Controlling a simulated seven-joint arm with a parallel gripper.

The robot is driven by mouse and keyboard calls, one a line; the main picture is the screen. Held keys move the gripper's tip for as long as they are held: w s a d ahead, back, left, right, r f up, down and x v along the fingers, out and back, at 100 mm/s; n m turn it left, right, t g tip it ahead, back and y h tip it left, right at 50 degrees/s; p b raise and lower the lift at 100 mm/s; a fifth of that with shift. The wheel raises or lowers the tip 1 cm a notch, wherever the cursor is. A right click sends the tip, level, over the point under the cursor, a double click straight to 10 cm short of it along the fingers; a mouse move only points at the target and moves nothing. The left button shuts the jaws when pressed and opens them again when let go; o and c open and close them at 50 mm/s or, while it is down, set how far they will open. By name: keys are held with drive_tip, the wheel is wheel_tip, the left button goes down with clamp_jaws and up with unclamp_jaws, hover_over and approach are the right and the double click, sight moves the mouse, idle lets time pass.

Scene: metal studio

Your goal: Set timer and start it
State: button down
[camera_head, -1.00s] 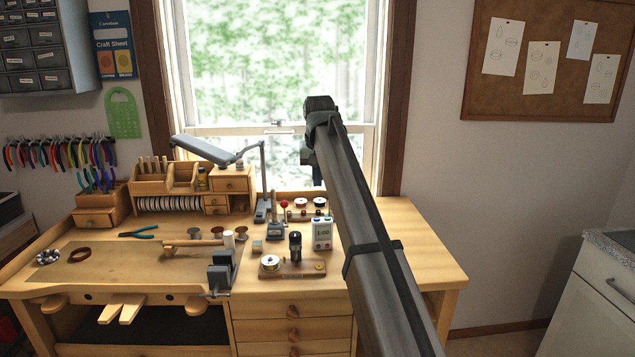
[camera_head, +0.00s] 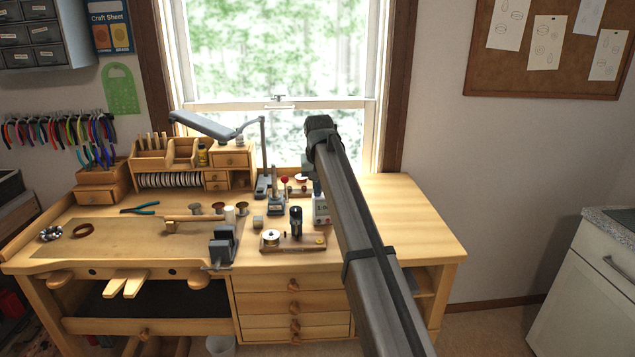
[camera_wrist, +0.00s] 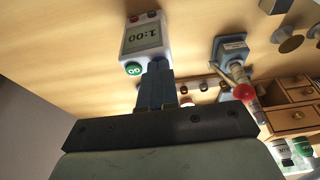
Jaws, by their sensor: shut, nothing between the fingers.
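The timer (camera_head: 321,209) is a white box on the bench, partly covered by my arm in the head view. In the wrist view the timer (camera_wrist: 147,37) shows a grey display reading 1:00, appearing upside down. My gripper (camera_wrist: 158,66) is shut and empty. Its fingertips appear close to the timer, just beside the GO button. I cannot tell whether they touch the case.
A stand with a red-knobbed lever (camera_wrist: 243,92) is right of the timer in the wrist view. A wooden-based tool with a black post (camera_head: 295,223) stands in front of the timer. The bench's right side (camera_head: 405,210) is clear.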

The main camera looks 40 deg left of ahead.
drive_tip(key=shift+s+d+f, duration=0.15)
drive_tip(key=shift+f, duration=0.8)
drive_tip(key=shift+r, duration=0.1)
wheel_tip(320, 180, up, 5)
drive_tip(key=shift+f, duration=0.2)
drive_tip(key=v, duration=1)
drive_tip(key=shift+r, duration=0.3)
